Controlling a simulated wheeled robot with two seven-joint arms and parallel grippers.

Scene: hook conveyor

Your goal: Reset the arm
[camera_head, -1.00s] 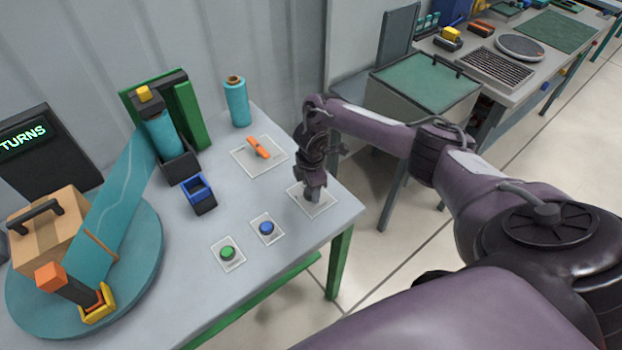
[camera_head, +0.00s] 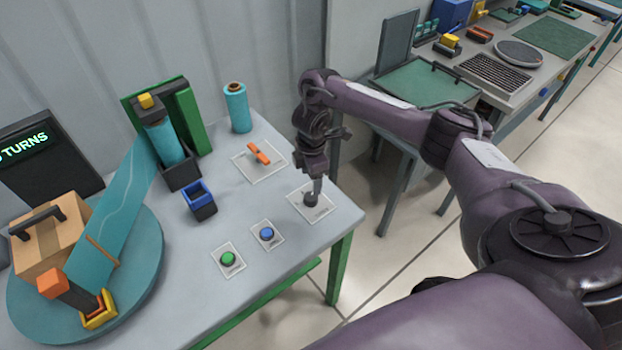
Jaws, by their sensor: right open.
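My right gripper (camera_head: 315,174) hangs pointing down over the right front part of the grey table (camera_head: 225,301). Just below it, a short grey lever with a dark round base (camera_head: 310,200) stands on a white labelled plate (camera_head: 325,212). The upper end of the lever is at the fingertips, and I cannot tell whether they touch. The jaws are open. My right arm (camera_head: 385,109) reaches in from the right. My left gripper is out of view.
A green button (camera_head: 228,259) and a blue button (camera_head: 266,234) sit left of the lever. An orange handle (camera_head: 259,154) lies on a plate behind. A teal turntable (camera_head: 146,270) with a cardboard box (camera_head: 60,240) is at the left. A teal roll (camera_head: 236,108) stands at the back.

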